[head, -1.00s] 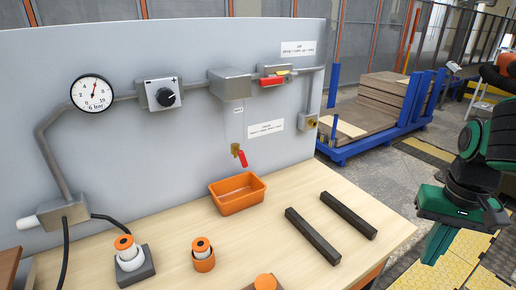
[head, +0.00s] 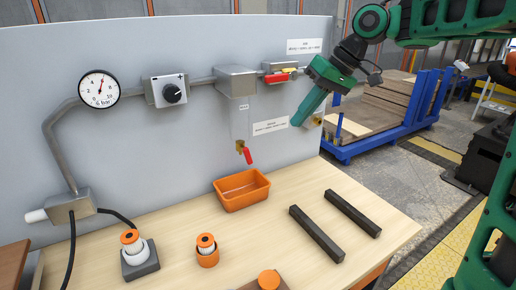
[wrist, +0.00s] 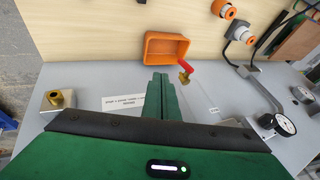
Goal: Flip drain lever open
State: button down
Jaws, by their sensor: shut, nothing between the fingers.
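The drain lever (head: 248,156) is a small red handle on a brass valve (head: 240,146), low on the grey panel above the orange tray. It hangs down, angled slightly to the right. In the wrist view the red lever (wrist: 186,66) lies just beyond and right of my fingertips, beside the orange tray. My green gripper (head: 297,120) is in front of the panel, right of and above the lever, pointing down and to the left. Its fingers are together in the wrist view (wrist: 161,80), with nothing between them. It is apart from the lever.
The orange tray (head: 242,203) stands on the wooden bench below the valve. Two dark bars (head: 318,236) lie to its right. A brass fitting (wrist: 56,98) sits at the panel's right side. A gauge (head: 98,89) is at left.

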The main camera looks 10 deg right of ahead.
jog(key=a, duration=0.2)
send_near(251, 159)
jog(key=w+d+f, duration=0.1)
jog(key=w+f, duration=0.3)
jog(key=shift+s+a+f+n+y, duration=0.1)
jog(key=shift+s+a+f, duration=0.15)
jog(key=shift+a, duration=0.25)
jog(key=shift+s+a+f+n+y, duration=0.1)
jog(key=shift+s+a+f, duration=0.15)
jog(key=shift+a, duration=0.25)
jog(key=shift+s+a+f+n+y, duration=0.1)
jog(key=shift+s+a+f, duration=0.15)
jog(key=shift+a, duration=0.25)
jog(key=shift+s+a, duration=0.1)
jog(key=shift+a, duration=0.05)
